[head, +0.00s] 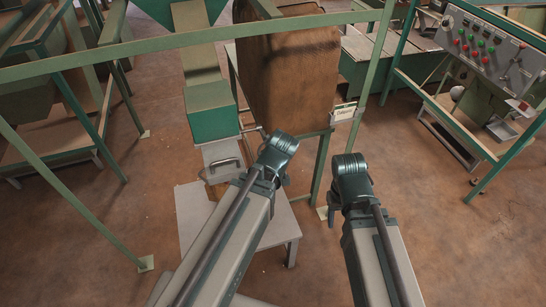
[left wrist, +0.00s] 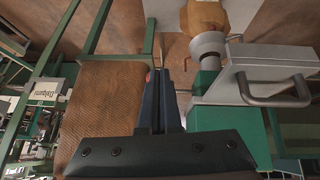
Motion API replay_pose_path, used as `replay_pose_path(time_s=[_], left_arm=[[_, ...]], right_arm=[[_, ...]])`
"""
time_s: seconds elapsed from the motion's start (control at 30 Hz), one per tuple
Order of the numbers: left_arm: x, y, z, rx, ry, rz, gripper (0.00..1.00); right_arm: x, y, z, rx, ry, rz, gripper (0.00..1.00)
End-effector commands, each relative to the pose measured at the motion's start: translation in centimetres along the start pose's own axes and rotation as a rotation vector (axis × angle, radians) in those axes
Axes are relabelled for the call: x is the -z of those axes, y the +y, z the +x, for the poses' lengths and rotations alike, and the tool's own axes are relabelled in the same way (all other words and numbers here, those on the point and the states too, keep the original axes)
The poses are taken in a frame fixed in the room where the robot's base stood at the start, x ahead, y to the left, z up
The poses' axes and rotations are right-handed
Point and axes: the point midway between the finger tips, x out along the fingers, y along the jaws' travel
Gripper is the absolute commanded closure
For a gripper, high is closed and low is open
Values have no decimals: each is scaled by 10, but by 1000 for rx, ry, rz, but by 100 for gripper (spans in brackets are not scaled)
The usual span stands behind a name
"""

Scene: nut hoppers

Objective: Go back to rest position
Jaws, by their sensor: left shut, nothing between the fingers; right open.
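In the left wrist view my left gripper (left wrist: 157,72) points away from the camera, with its dark fingers together and nothing between them. In the head view the left arm reaches up to its bent wrist in front of the green and grey machine (head: 213,112), and its fingers are hidden there. The machine also shows in the left wrist view (left wrist: 225,120), to the right of the fingers. My right gripper (head: 333,204) is small and dark below the right wrist in the head view. It is open and empty, over the floor to the right of the low table.
A brown woven hopper (head: 292,75) stands in a green frame with a white label (head: 345,113). A grey low table (head: 190,222) stands under the machine. A control panel (head: 485,50) stands at the right. A green bar crosses in front. Floor at the lower right is clear.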

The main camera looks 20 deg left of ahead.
Motion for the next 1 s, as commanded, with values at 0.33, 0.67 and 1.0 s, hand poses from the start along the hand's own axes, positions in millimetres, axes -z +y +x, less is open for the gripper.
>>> replay_pose_path(time_s=[0.33, 0.67, 1.0], left_arm=[[0, 0, 0, 0, 0, 0, 100], [-90, 12, -26, 19, -290, 473, 100], [-170, 10, -68, -62, -590, 964, 100]], right_arm=[[0, 0, 0, 0, 0, 0, 50], [0, 0, 0, 0, 0, 0, 50], [0, 0, 0, 0, 0, 0, 50]])
